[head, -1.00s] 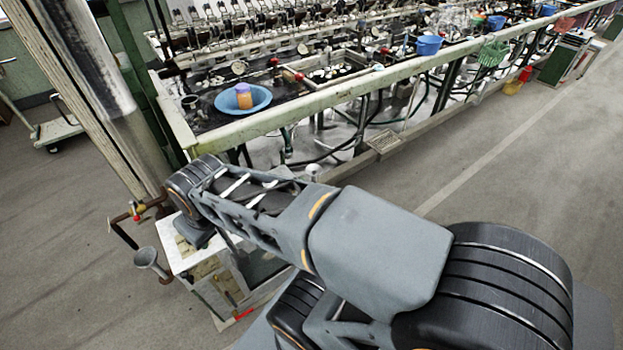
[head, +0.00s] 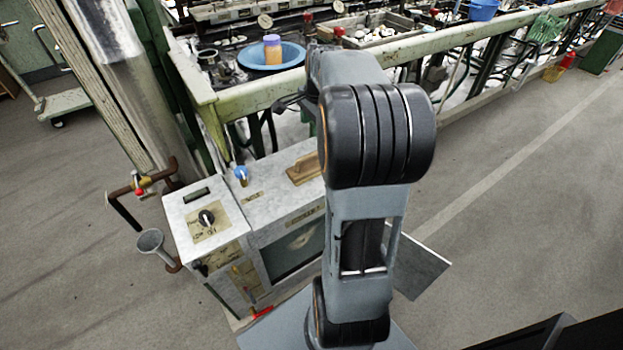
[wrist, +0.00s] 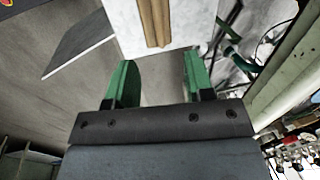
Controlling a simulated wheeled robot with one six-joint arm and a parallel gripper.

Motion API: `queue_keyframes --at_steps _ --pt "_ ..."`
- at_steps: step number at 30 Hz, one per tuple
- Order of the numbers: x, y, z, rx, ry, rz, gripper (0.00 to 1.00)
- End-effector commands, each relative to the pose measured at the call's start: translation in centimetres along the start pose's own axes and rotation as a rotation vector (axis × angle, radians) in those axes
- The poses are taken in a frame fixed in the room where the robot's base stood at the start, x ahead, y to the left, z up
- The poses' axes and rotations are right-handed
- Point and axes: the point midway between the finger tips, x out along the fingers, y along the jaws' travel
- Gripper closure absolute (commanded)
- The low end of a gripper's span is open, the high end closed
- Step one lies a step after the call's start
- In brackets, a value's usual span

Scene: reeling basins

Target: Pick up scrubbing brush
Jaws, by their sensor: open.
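A brown wooden block-shaped piece, which looks like the scrubbing brush (head: 305,167), lies on the light grey top of a cabinet (head: 282,199), partly behind my arm in the head view. In the wrist view the brush (wrist: 154,22) shows at the top edge, cut off by the frame, on the pale cabinet top (wrist: 185,25). My gripper (wrist: 158,78) has two green fingers, spread apart with nothing between them. The brush lies beyond the fingertips, roughly in line with the gap. In the head view my arm hides most of the gripper.
The cabinet carries a black dial (head: 206,217) and a blue knob (head: 241,173) left of the brush. A green rail (head: 440,42) runs behind it. A blue basin (head: 290,58) holding an orange-and-purple jar stands beyond. Open floor (head: 520,190) lies to the right.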

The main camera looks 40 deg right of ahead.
Motion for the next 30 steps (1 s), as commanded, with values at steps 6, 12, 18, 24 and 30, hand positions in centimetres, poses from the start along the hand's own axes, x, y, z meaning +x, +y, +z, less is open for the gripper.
queue_keyframes --at_steps 6,12,18,24,30 --pt "4.3 0.0 -1.2 0.072 -0.005 0.006 0.52" --pt "7.6 0.0 -1.0 0.068 -0.004 0.005 0.52" --pt "9.3 -0.1 -1.0 0.067 -0.003 0.004 0.52" --pt "9.9 0.0 -1.0 0.066 -0.003 0.003 0.52" --pt "12.2 0.3 -0.7 0.066 -0.004 0.006 0.52"
